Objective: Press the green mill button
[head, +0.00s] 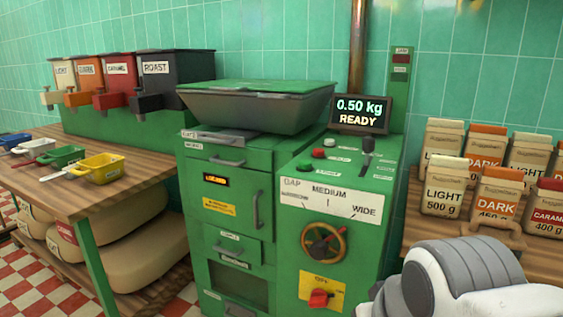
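The green mill (285,215) stands in the middle of the head view, with a broad hopper on top. On its sloping top panel, a small green button (303,165) sits at the front left, beside a white label. A display (360,115) above the panel reads 0.50 kg READY. A white and grey part of my arm shows at the lower right, apart from the panel in the picture. My gripper's fingers are not in view.
A dark lever (367,146) rises right of the buttons. A brass handwheel (323,242) and a red switch (320,298) are on the mill's front. Coffee bags (443,185) stand on the right shelf. A wooden table (145,166) with coloured scoops is left.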

